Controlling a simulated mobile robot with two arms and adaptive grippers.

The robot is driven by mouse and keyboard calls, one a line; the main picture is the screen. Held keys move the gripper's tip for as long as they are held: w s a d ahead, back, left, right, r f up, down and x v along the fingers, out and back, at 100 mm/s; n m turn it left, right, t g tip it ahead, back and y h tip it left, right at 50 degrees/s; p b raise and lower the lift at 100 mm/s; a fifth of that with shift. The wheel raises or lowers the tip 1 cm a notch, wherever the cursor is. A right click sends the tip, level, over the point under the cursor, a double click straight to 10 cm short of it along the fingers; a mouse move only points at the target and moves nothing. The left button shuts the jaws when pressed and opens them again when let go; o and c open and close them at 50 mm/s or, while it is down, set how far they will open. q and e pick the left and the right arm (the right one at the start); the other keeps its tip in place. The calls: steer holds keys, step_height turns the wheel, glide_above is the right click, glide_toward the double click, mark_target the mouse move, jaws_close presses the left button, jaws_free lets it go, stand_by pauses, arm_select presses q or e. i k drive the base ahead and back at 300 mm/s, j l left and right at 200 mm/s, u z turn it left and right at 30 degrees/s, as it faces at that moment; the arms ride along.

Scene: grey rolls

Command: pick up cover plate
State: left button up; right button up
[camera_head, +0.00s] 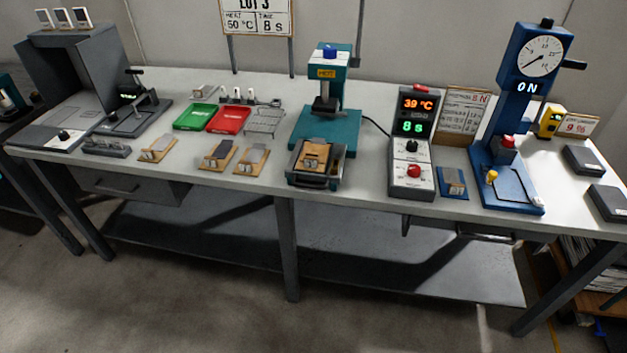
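Which part is the cover plate cannot be told for sure at this size. Tan boards with small grey pieces lie on the bench: a left one (157,149), a middle one (216,155) and a right one (251,160). A similar tan part (314,155) sits in a dark grey holder (316,179) in front of the teal press (325,128). A small blue block with a greyish top (453,183) lies right of the control box. Neither of my grippers is in view.
The grey bench (375,185) carries a green tray (195,117), a red tray (229,120), a wire rack (264,122), a control box (412,150) reading 39 °C and 8 s, and a blue gauge press (507,185). The bench's front strip is mostly clear.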

mark_target(320, 151)
steer(key=i+l+u, duration=0.75)
